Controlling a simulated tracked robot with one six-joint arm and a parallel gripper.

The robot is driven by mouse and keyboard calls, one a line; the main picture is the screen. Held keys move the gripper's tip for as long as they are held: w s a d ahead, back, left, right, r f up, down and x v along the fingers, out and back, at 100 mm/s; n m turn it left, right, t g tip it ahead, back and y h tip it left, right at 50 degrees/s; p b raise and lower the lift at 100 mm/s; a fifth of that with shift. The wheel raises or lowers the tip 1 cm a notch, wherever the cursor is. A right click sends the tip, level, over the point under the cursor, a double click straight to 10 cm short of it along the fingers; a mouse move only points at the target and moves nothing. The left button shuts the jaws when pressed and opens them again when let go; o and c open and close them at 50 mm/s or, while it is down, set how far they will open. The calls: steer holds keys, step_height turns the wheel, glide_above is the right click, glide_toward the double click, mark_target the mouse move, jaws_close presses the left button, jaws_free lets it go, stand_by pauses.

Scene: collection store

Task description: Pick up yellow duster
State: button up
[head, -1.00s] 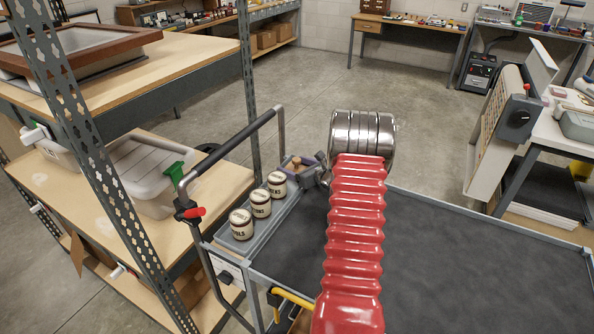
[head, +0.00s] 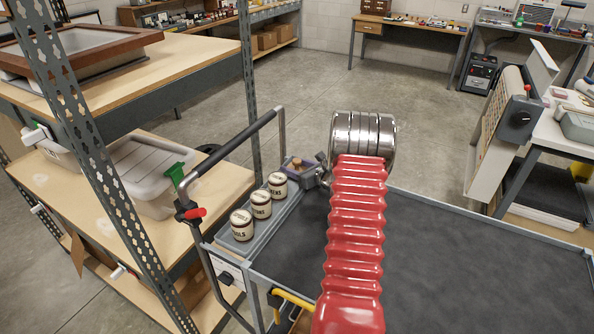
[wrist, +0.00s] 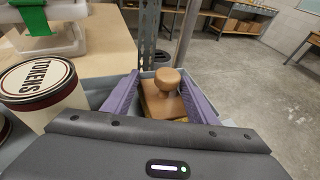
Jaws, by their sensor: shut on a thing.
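The yellow duster (wrist: 168,92) looks like a brown wooden block with a round knob on top; a bit of yellow shows low at its right side. It sits between the purple fingers of my gripper (wrist: 164,98), which is shut on it. In the head view my gripper (head: 301,164) is small, at the far end of the grey tray on the trolley, with the brown knob of the duster (head: 294,163) just showing. The duster's underside is hidden, so I cannot tell if it touches the tray.
Three lidded tins (head: 261,204) stand in a row on the grey tray; the one labelled TOKENS (wrist: 42,92) is close left of my gripper. The trolley's handle (head: 228,150) and a shelf upright (head: 100,165) are to the left. The dark trolley top (head: 460,265) is clear.

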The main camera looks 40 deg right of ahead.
mark_target(295, 161)
steer(key=shift+r, duration=0.65)
steer(key=c, duration=0.5)
step_height(295, 161, up, 17)
steer(key=shift+f, duration=0.15)
steer(key=shift+c, duration=0.7)
